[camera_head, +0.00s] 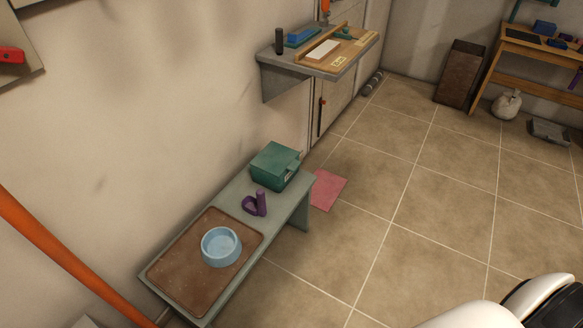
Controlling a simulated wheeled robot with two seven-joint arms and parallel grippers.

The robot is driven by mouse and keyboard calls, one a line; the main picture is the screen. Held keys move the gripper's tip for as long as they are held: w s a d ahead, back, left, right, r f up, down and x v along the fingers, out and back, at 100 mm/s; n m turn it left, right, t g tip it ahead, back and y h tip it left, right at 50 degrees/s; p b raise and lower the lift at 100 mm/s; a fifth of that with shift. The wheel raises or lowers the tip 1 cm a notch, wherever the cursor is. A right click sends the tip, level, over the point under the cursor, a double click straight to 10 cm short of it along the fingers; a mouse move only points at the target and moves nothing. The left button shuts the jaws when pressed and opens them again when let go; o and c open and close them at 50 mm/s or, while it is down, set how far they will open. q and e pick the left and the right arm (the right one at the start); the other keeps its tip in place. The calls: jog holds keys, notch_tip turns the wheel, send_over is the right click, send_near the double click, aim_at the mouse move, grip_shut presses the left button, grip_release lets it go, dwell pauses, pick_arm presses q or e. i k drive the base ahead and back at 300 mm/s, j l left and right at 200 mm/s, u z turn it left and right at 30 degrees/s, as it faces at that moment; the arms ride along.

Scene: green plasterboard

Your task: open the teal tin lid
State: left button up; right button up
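A teal tin (275,169) stands on the far end of a low grey bench (236,193) against the wall. Its lid (275,157) is the flat top face and looks closed. A small catch or label shows on the side facing right, too small to make out. Neither of my grippers is in view. A white and black part at the bottom right corner looks like my own arm, with no fingers showing.
A purple object (257,204) sits on the bench just in front of the tin. A blue bowl (221,246) rests on a brown mat (176,279) nearer. A pink sheet (328,189) lies on the floor. A wall shelf (287,67) stands behind. An orange pole (62,255) crosses the left.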

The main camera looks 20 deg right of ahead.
aim_at(274, 159)
jog(key=i+l, duration=0.15)
jog(key=l, duration=0.2)
jog(key=i+l, duration=0.2)
jog(key=l, duration=0.2)
jog(key=i+l, duration=0.15)
jog(key=l, duration=0.2)
jog(key=i+l, duration=0.15)
jog(key=l, duration=0.2)
jog(key=i+l, duration=0.2)
jog(key=l, duration=0.2)
